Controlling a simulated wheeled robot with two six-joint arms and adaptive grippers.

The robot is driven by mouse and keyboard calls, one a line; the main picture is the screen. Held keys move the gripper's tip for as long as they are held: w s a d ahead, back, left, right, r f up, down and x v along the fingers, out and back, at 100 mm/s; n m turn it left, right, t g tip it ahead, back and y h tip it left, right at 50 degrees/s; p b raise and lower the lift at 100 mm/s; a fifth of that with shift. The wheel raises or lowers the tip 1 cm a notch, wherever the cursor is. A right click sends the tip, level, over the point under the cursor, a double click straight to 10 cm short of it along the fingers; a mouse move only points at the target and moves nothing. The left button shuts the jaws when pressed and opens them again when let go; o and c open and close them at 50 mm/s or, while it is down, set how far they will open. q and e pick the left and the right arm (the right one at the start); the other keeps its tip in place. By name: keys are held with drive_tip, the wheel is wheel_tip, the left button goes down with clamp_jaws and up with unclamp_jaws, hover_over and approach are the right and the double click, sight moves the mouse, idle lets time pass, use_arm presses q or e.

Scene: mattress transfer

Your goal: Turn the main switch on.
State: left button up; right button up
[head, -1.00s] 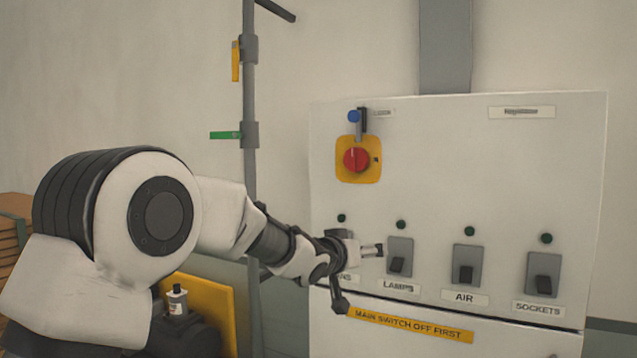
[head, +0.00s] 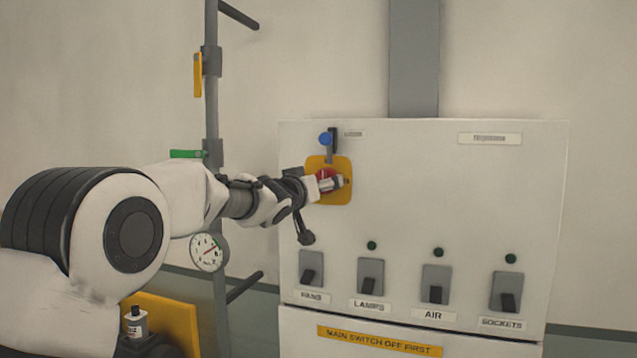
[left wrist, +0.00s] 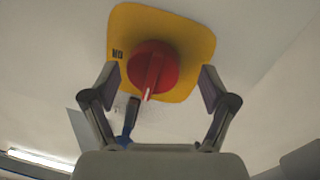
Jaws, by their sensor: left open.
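The main switch is a red rotary knob (head: 325,178) on a yellow plate (head: 338,193) at the upper left of the grey panel. In the left wrist view the red knob (left wrist: 153,68) with its white mark sits ahead, on the yellow plate (left wrist: 190,35). My left gripper (head: 338,183) is in front of the knob and partly hides it. In the left wrist view my left gripper (left wrist: 156,88) is open, with a finger on each side of the knob and gaps between them. I cannot tell how deep the fingertips reach. My right gripper is not in view.
A blue-tipped lever (head: 326,139) is just above the yellow plate. Several rocker switches, including the lamps switch (head: 370,276), line the panel below, with dark green lights above. A pipe (head: 212,110) with a gauge (head: 207,252) stands at the left.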

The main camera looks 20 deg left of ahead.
use_arm(q)
drive_tip(key=shift+d+r, duration=0.1)
drive_tip(key=shift+d, duration=0.4)
drive_tip(key=c, duration=1)
drive_tip(key=shift+a, duration=0.15)
drive_tip(key=shift+c, duration=0.9)
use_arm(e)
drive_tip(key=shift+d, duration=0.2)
use_arm(q)
drive_tip(key=shift+m, duration=0.3)
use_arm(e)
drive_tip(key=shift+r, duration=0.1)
use_arm(q)
drive_tip(key=shift+s+a+r+m+g+y, duration=0.15)
drive_tip(key=shift+m+y, duration=0.2)
drive_tip(key=shift+m, duration=2.35)
drive_tip(key=shift+w+d+r+m+g+y, duration=0.1)
drive_tip(key=shift+r+m+g+y, duration=0.15)
drive_tip(key=shift+m, duration=2.45)
drive_tip(key=shift+s+a+r+m+g+y, duration=0.1)
drive_tip(key=shift+m+y, duration=0.3)
drive_tip(key=shift+m, duration=2.3)
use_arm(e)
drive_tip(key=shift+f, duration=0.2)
